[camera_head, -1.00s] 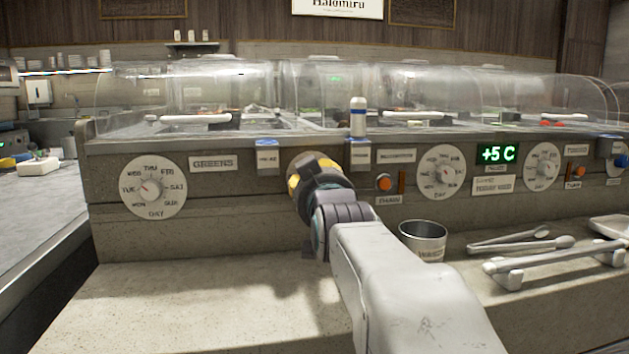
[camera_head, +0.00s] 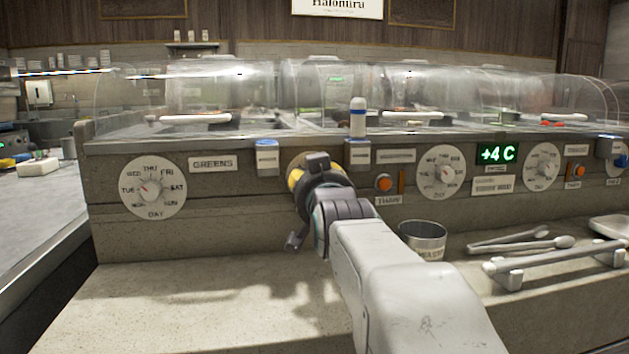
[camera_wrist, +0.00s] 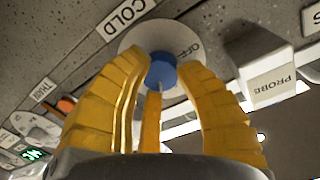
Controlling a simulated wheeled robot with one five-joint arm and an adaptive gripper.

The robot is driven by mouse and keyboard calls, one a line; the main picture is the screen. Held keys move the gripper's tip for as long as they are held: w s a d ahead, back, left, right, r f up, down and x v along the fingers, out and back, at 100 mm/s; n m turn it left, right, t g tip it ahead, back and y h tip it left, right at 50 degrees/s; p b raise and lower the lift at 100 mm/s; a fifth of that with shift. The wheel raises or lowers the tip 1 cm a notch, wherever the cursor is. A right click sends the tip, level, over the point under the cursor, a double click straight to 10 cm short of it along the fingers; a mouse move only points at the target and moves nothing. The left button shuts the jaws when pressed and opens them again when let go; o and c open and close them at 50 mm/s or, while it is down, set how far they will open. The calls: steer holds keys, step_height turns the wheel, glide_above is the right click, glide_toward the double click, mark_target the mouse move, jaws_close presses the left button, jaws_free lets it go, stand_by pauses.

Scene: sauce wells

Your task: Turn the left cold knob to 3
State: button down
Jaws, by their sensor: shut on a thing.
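In the wrist view my gripper (camera_wrist: 158,85) has its yellow fingers closed around a blue knob (camera_wrist: 161,70). The knob sits on a round white dial (camera_wrist: 140,36) that shows the word OFF. A label (camera_wrist: 125,17) beside the dial reads COLD. The dial's other marks are hidden by the fingers, so the knob's setting cannot be read. In the head view my gripper (camera_head: 300,178) is against the counter's front panel and covers the knob and dial. The green display (camera_head: 496,154) reads +4 C.
A DAY dial (camera_head: 153,187) is left of my gripper. A probe box (camera_wrist: 277,75) is close beside the cold dial. An orange button (camera_head: 384,183), a metal cup (camera_head: 424,238) and tongs (camera_head: 520,243) are to the right. The ledge at front left is clear.

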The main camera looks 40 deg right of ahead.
steer(key=c, duration=0.8)
jaws_free()
steer(key=shift+w+r, duration=0.1)
steer(key=shift+a, duration=0.1)
steer(key=shift+v, duration=3.75)
